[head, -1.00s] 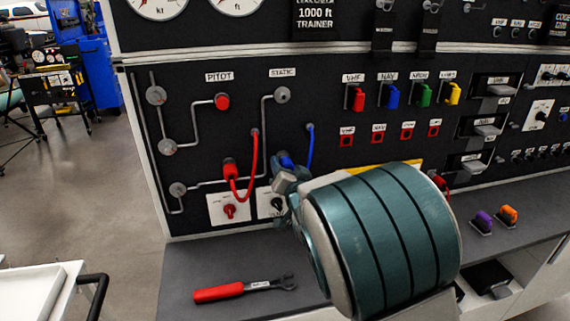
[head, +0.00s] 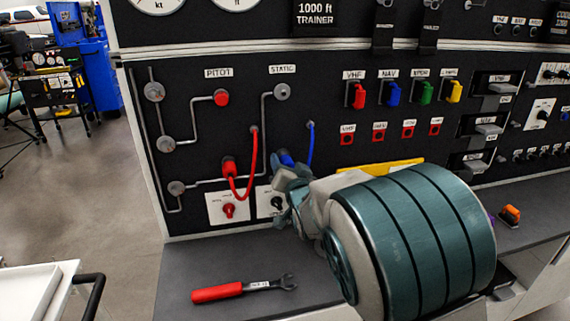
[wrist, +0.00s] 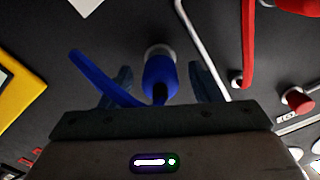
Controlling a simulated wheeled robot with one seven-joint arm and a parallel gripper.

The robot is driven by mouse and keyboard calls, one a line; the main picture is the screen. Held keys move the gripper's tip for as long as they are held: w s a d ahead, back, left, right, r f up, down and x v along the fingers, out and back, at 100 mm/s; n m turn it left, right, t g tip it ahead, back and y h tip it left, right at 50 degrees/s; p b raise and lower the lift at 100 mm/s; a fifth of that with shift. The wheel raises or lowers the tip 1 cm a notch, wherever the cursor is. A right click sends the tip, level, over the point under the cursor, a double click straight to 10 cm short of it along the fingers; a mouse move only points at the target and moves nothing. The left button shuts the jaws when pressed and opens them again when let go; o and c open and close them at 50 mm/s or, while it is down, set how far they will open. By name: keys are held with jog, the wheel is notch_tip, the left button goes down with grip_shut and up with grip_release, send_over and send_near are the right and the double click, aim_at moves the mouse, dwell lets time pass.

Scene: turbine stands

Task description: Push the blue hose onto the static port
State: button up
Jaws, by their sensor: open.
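The blue hose (head: 311,145) hangs from the panel, and its thick blue end (head: 287,159) sits low on the panel, partly hidden by my gripper (head: 284,183). In the wrist view the blue end (wrist: 160,76) lies between my two open fingers (wrist: 163,82), with a gap on each side. A silver ring shows behind it, and the hose (wrist: 95,75) curves off to the left. The static port (head: 282,92), a round grey fitting under the STATIC label, is bare, above my gripper in the head view.
A red cap (head: 221,97) is on the pitot fitting. The red hose (head: 252,160) loops just left of my gripper. A red-handled wrench (head: 243,288) lies on the bench. Colored plugs and switches line the panel at right. The panel around the static port is clear.

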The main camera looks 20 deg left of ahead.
grip_shut()
jog(key=shift+s, duration=0.1)
jog(key=shift+s+d+b, duration=0.25)
jog(key=shift+s+b, duration=0.05)
jog(key=shift+b, duration=0.05)
jog(key=shift+s+d, duration=0.1)
jog(key=shift+s, duration=0.1)
jog(key=b+v, duration=0.1)
jog(key=v, duration=0.1)
jog(key=shift+s+d, duration=0.15)
jog(key=shift+s, duration=0.2)
dwell(0.4)
